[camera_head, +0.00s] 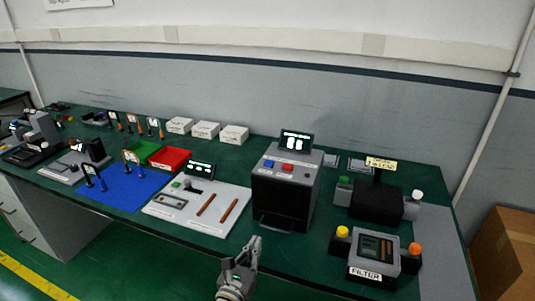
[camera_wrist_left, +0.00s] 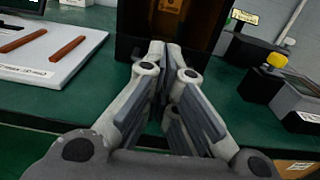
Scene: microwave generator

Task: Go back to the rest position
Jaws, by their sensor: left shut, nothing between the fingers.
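My left gripper (camera_head: 254,243) is shut and empty, in front of the table's front edge. In the left wrist view its fingers (camera_wrist_left: 172,50) come together before a dark box-shaped device. This device (camera_head: 283,205) stands on the green table, with a lit display on top and blue and red buttons. In the left wrist view its front looks open, with a brownish inside (camera_wrist_left: 185,18). The gripper appears apart from it. My right gripper is not in view.
Left of the device is a white panel (camera_head: 232,193) with two brown rods. Further left are a red tray (camera_head: 171,158) and a blue mat (camera_head: 125,190). On the right stand a filter unit (camera_head: 372,264) and a black device (camera_head: 376,203). A cardboard box (camera_head: 505,250) is at far right.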

